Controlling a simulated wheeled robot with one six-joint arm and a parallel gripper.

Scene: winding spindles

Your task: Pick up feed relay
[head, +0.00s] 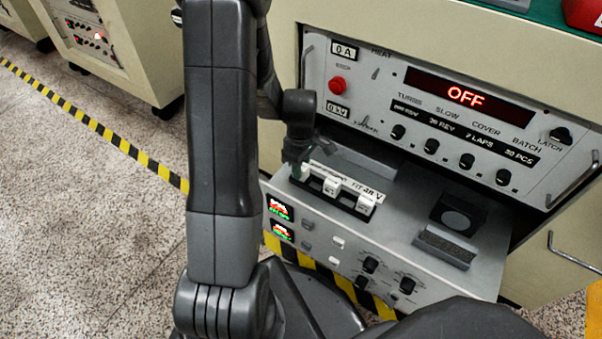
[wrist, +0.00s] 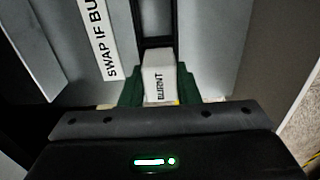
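A white relay (wrist: 159,84) marked "BURNT" sits between the two green fingers of my gripper (wrist: 159,88) in the wrist view. The fingers lie against both its sides, with no clear gap. In the head view my gripper (head: 302,168) points down at the left end of a black relay rack on the pulled-out drawer. Two more white relays, a middle one (head: 331,187) and a right one (head: 365,204), stand in that rack. The gripped relay is mostly hidden there by the gripper. I cannot tell whether it is raised from its slot.
The drawer (head: 408,243) juts from the cabinet front under a panel (head: 430,110) whose red display reads "OFF". A dark block with a round disc (head: 456,220) sits at the drawer's right. A "SWAP IF BURNT" label (wrist: 97,38) lies left of the rack in the wrist view.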

